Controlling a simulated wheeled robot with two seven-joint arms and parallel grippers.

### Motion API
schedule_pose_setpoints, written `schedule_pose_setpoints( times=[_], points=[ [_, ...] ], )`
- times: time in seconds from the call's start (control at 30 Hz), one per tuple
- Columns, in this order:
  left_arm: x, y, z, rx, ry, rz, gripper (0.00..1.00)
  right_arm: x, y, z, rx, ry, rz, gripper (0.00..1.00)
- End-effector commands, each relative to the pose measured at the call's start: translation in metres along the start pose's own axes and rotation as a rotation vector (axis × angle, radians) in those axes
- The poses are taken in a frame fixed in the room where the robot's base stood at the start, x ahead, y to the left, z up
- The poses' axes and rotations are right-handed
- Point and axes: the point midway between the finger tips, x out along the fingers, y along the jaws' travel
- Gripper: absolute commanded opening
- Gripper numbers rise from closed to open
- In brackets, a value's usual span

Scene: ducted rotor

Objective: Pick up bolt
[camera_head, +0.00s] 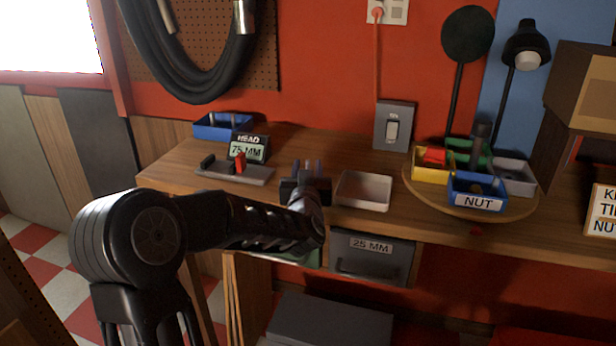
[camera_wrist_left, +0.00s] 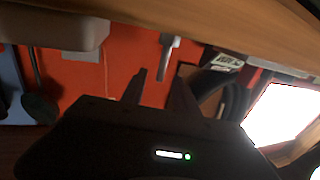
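A pale grey bolt-like piece (camera_wrist_left: 168,52) stands on the bench in the left wrist view, which is upside down. Its wide end is at the bench top. My left gripper (camera_head: 307,166) reaches over the bench, left of the pale tray. Its two fingers (camera_wrist_left: 158,84) are apart, with the grey piece beyond and between their tips. I see no contact. In the head view the gripper largely hides that spot, so I cannot clearly make out the piece there. My right gripper is in neither view.
The pale tray (camera_head: 364,191) is close right of my gripper. Left are a grey gauge block (camera_head: 237,174), the 75 MM sign (camera_head: 247,149) and a blue bin (camera_head: 222,127). A round turntable (camera_head: 428,204) with several bins, one marked NUT (camera_head: 478,203), stands right.

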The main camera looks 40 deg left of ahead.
Motion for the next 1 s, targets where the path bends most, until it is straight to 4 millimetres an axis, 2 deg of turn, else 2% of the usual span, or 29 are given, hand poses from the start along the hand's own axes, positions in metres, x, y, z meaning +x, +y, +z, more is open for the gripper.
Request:
schedule_pose_setpoints(
  times=[0.1,0.2,0.8,1.0],
  points=[
    [0.018,0.0,0.0,-0.002,-0.002,0.0,0.36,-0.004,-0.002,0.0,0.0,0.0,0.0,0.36],
    [0.027,0.001,0.0,0.0,-0.001,0.002,0.36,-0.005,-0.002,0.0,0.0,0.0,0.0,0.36],
    [0.028,0.001,0.0,0.0,0.0,0.001,0.36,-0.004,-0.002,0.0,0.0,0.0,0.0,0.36],
    [0.028,0.001,0.0,0.0,0.0,0.001,0.22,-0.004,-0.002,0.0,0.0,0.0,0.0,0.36]
  ],
)
